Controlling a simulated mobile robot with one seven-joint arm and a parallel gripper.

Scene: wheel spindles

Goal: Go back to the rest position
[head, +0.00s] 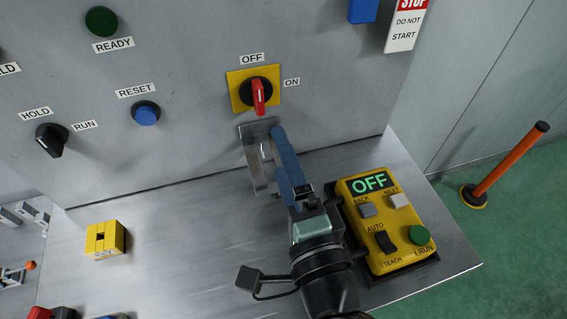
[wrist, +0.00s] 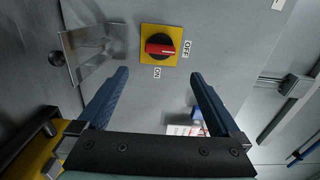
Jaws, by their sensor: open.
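My gripper (head: 277,134) is in front of the grey panel, just below the rotary switch, with its blue fingers pointing up toward the panel. In the wrist view its two fingers (wrist: 160,76) stand wide apart with nothing between them. The red switch handle (head: 259,96) sits on a yellow plate and lies upright, in line with the OFF label; it also shows beyond the fingertips in the wrist view (wrist: 160,48). A clear plate (head: 256,165) is below the switch, beside the fingers; in the wrist view (wrist: 98,50) it is near the left finger. Contact cannot be told.
A yellow pendant (head: 382,222) reading OFF lies on the metal shelf (head: 190,230) close to my wrist's right. A yellow block (head: 104,240) is on the shelf at left. Panel knobs and buttons are upper left. An orange post (head: 510,160) stands at right.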

